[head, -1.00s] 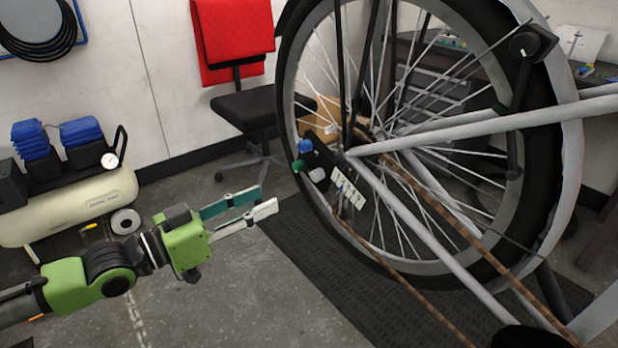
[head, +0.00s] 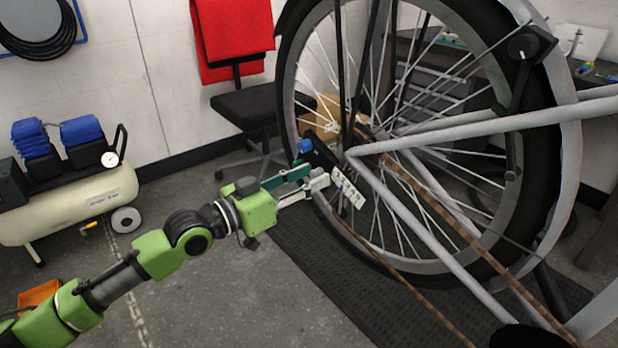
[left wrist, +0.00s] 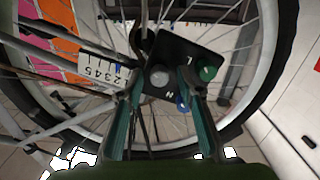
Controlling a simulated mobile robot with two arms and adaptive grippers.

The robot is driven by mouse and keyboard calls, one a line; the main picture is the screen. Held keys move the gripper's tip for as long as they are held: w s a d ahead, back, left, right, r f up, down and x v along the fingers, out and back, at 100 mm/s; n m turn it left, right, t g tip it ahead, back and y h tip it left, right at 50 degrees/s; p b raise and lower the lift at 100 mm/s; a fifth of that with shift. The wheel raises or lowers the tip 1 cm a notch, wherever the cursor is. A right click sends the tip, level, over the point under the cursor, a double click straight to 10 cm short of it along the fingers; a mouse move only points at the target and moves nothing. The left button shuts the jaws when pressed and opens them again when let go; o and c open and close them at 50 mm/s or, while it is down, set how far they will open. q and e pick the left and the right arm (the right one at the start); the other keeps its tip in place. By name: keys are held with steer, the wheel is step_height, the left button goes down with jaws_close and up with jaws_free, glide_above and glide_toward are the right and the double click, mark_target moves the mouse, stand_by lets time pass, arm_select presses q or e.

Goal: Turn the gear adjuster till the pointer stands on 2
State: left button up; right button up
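A black plate (left wrist: 178,50) on the wheel bears a grey knob (left wrist: 160,76), a green knob (left wrist: 207,70) and a blue knob (left wrist: 183,103). The blue knob (head: 305,146) also shows in the head view. A white number scale (head: 347,189) sits beside the plate; the scale also shows in the left wrist view (left wrist: 97,72). A small blue mark lies at its plate end; I cannot tell its exact number. My left gripper (head: 318,174) is open at the plate, fingers either side of the grey knob, with gaps visible. It hides the green and grey knobs in the head view. My right gripper is out of view.
The large bike wheel (head: 290,95) and grey frame tubes (head: 420,235) stand close to the right of the gripper. A black mat (head: 320,285) lies below. A compressor (head: 75,200) and a chair (head: 250,103) stand behind.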

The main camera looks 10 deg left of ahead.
arm_select(q)
steer(key=shift+w+d, duration=0.1)
steer(key=shift+d, duration=0.05)
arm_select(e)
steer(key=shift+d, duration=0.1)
arm_select(q)
jaws_close()
steer(key=shift+n, duration=0.4)
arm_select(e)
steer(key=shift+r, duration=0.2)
arm_select(q)
steer(key=shift+n+p, duration=0.7)
steer(key=shift+n, duration=0.2)
steer(key=n+p, duration=0.1)
steer(key=n, duration=0.5)
steer(key=shift+p, duration=0.4)
steer(key=shift+f+n+p, duration=0.1)
steer(key=shift+n+p, duration=0.35)
steer(key=shift+n, duration=1.25)
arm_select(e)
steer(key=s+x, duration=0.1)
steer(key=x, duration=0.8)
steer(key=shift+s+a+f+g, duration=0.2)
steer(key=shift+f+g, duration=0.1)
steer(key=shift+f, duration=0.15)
